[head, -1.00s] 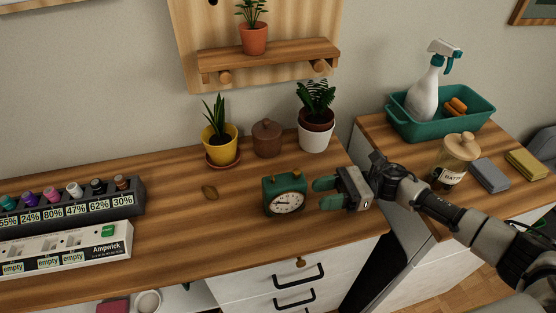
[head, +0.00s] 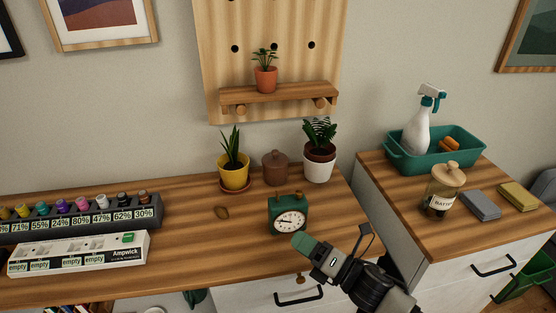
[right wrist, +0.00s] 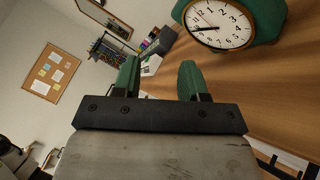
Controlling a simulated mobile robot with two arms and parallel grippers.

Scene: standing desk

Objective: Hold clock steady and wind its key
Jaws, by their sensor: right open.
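The green clock (head: 274,214) stands upright on the wooden desk, its white dial facing the front. No winding key can be made out on the sides I see; its back is hidden. My right gripper (head: 304,244) is in front of the clock, just below its lower right in the head view. In the right wrist view the green fingers of the right gripper (right wrist: 158,80) are apart with nothing between them, and the clock (right wrist: 266,22) is at the upper right, outside the fingers. My left gripper is not in view.
Behind the clock stand a yellow plant pot (head: 234,179), a brown lidded pot (head: 275,168) and a white plant pot (head: 319,170). The desk between is clear.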

